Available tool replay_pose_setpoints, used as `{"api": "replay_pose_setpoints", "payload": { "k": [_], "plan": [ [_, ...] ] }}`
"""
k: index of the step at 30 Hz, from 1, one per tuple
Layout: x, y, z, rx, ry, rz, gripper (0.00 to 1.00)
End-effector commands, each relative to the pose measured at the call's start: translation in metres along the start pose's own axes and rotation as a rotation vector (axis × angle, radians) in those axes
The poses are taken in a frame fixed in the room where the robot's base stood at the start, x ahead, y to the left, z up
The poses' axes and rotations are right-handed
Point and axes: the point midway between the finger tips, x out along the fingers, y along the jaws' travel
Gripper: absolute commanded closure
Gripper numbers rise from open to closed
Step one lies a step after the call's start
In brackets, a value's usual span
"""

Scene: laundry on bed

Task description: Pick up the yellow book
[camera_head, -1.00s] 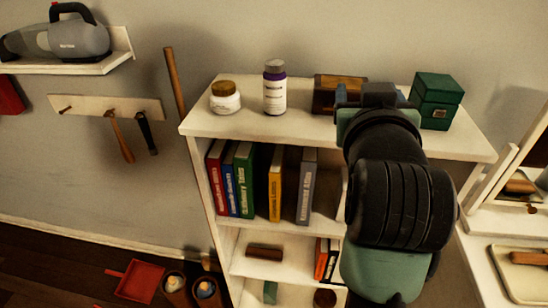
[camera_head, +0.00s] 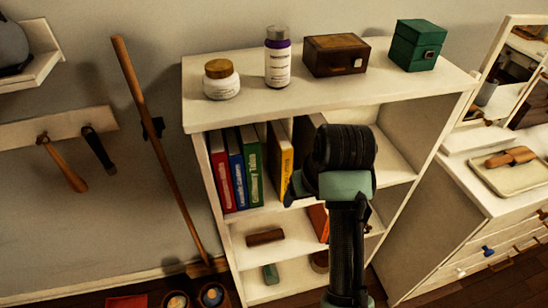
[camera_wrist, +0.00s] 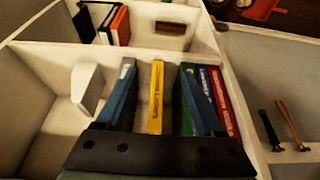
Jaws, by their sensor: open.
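The yellow book (camera_head: 287,148) stands upright on the upper shelf of the white bookcase, partly hidden by my arm in the head view. In the wrist view the yellow book (camera_wrist: 156,98) shows spine-on, between the two fingers of my gripper (camera_wrist: 158,85). The gripper is open, with one bluish finger on each side of the book and gaps visible. How far the fingers reach alongside the book is hard to tell. In the head view my gripper is mostly hidden behind my wrist.
Green (camera_head: 249,165), blue (camera_head: 236,178) and red (camera_head: 221,175) books stand left of the yellow one. A white bookend (camera_wrist: 86,88) shows in the wrist view. A jar (camera_head: 221,80), bottle (camera_head: 277,57), brown box (camera_head: 336,55) and green box (camera_head: 417,45) stand on top.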

Motion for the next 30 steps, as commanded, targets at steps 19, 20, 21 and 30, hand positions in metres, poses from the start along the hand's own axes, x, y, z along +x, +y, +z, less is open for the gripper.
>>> {"api": "replay_pose_setpoints", "payload": {
  "k": [19,20,21,30],
  "plan": [
    [0.025,-0.001,-0.063,-0.001,0.003,0.001,0.30],
    [0.025,-0.001,-0.065,-0.001,0.004,0.001,0.30],
    [0.026,-0.001,-0.068,-0.001,0.003,0.000,0.30],
    [0.046,-0.001,-0.093,0.000,-0.002,0.000,0.30]
  ]
}}
